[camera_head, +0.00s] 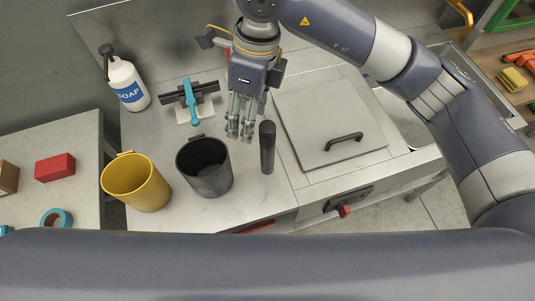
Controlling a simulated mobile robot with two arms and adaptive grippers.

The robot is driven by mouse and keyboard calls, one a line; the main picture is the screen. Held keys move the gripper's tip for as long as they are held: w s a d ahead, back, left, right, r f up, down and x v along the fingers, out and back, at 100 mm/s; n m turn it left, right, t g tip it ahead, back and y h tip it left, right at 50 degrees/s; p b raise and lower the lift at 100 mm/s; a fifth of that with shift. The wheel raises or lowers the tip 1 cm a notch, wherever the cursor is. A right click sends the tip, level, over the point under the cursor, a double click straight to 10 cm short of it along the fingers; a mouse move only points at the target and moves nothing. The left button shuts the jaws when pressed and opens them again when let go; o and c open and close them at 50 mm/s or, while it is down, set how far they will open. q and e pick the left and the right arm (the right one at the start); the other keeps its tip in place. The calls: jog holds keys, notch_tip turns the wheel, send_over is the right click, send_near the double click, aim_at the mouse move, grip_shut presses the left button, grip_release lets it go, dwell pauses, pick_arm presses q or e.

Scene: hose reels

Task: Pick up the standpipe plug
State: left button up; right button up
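A dark upright cylinder (267,147) stands on the grey worktop near its front edge; it looks like the standpipe plug, though I cannot be sure. My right gripper (240,132) points down just left of it and slightly higher in the picture. Its two fingertips show a gap between them with nothing held. The gripper looks apart from the cylinder. My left gripper is not in view.
A black cup (204,168) and a yellow cup (136,182) stand left of the cylinder. A square lid (330,125) with a black handle lies to its right. A soap bottle (127,85) and a blue-handled tool (191,103) are behind.

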aim_at(265, 124)
jog(key=w+d, duration=0.1)
jog(key=w+d+h, duration=0.1)
jog(key=shift+d+r+t, duration=0.15)
jog(key=shift+d+t, duration=0.25)
jog(key=shift+h, duration=0.3)
notch_tip(265, 124, down, 4)
jog(key=shift+d+f+p, duration=0.15)
jog(key=shift+p, duration=0.5)
jog(key=shift+f, duration=0.55)
jog(key=shift+s+f+p, duration=0.15)
jog(key=shift+f+p, duration=0.15)
jog(key=shift+p, duration=0.2)
jog(key=f, duration=0.1)
jog(key=f+p, duration=0.2)
jog(key=shift+s+d+f, duration=0.1)
jog(key=shift+s+d, duration=0.1)
jog(key=shift+d, duration=0.05)
jog(key=shift+f, duration=0.7)
grip_shut()
